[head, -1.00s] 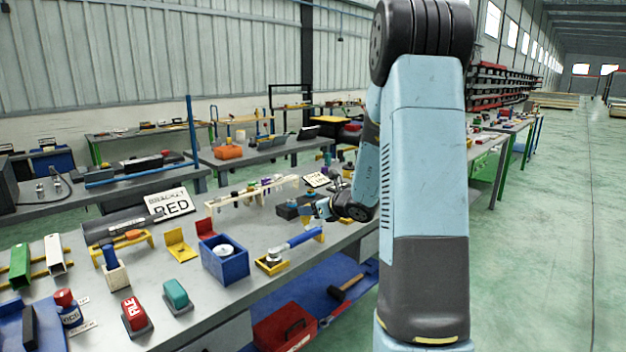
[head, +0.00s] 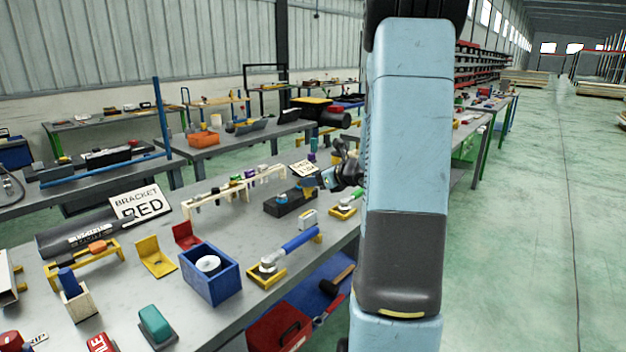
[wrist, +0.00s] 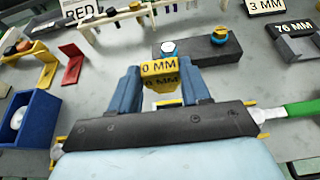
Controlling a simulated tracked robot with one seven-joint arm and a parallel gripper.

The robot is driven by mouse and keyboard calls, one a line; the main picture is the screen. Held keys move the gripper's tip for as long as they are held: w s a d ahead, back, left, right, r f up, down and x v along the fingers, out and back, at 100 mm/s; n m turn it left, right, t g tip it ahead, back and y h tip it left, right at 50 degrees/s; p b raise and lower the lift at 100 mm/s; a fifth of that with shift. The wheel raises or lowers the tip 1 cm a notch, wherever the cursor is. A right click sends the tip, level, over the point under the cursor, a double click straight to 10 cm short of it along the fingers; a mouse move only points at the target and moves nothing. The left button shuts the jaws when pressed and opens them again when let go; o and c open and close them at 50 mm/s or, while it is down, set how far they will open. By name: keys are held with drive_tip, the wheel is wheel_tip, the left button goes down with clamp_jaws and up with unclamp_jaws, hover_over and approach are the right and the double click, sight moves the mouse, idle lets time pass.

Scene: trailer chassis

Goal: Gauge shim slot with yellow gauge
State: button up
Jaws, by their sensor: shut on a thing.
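My gripper (wrist: 161,82) has blue fingers and is shut on a yellow gauge (wrist: 160,68) marked "0 MM" in the wrist view. In the head view my gripper (head: 328,180) is over the bench, near a dark block (head: 284,204). The gauge looks apart from the block. I cannot make out a slot; the gauge's lower end is partly hidden.
A rack of small parts (head: 235,190) stands behind. Signs "3 MM" (wrist: 281,5) and "70 MM" (wrist: 292,27) are at the right. A blue bin (head: 209,280) and a blue-handled tool (head: 300,240) are on the near bench. A green-handled tool (wrist: 297,110) lies right.

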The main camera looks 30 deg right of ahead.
sight(308, 196)
drive_tip(key=shift+a+f, duration=0.1)
drive_tip(key=shift+a, duration=0.05)
drive_tip(key=shift+f, duration=2.7)
drive_tip(key=shift+f, duration=1.5)
idle(0.8)
idle(0.5)
wheel_tip(308, 196, up, 8)
idle(1.5)
drive_tip(key=shift+s, duration=0.1)
idle(0.4)
